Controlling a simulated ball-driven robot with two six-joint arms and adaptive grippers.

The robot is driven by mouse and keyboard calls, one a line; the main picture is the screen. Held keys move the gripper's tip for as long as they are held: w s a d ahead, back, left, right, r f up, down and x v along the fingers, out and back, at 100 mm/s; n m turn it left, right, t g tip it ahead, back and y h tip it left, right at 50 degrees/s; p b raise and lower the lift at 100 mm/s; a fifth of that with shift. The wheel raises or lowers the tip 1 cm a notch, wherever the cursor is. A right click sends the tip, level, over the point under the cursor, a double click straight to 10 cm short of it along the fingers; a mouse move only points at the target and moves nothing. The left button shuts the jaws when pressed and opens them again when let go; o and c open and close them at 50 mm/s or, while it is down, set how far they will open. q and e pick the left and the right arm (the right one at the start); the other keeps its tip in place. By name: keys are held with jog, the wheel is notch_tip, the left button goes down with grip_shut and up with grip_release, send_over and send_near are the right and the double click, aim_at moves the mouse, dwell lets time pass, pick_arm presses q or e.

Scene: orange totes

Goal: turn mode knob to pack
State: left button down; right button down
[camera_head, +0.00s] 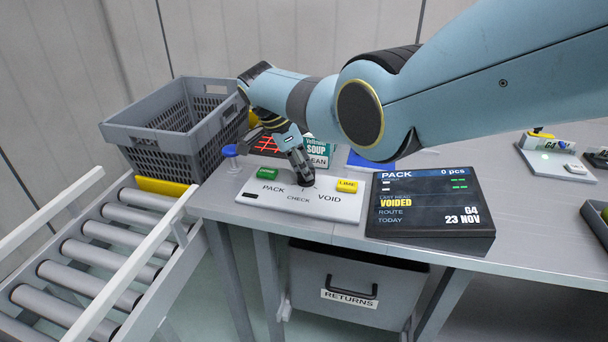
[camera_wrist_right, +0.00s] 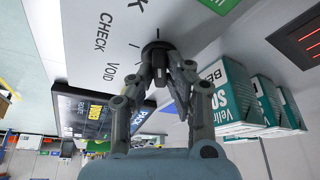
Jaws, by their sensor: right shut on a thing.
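The mode panel (camera_head: 342,208) is a white plate on the grey bench, marked PACK at left, CHECK at the front and VOID at right. My right gripper (camera_head: 303,176) reaches down onto it, and its fingers cover most of the dark mode knob (camera_head: 306,184). In the right wrist view the knob (camera_wrist_right: 157,47) sits between the fingertips of my right gripper (camera_wrist_right: 160,58), which is shut on it. Which label the knob points to is hidden. The screen (camera_head: 424,202) beside the panel reads PACK at the top and VOIDED below. My left gripper is not in view.
A green button (camera_head: 267,173) and a yellow button (camera_head: 347,186) stand on the panel. Soup cartons (camera_head: 317,150) stand behind it. A grey crate (camera_head: 150,140) is at back left, above a roller conveyor (camera_head: 93,255). A RETURNS bin (camera_head: 350,312) hangs under the bench.

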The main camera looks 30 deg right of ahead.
dwell(0.3)
jog(key=c, duration=1.3)
grip_release()
jog(key=v, duration=1.2)
jog(key=shift+w, duration=0.15)
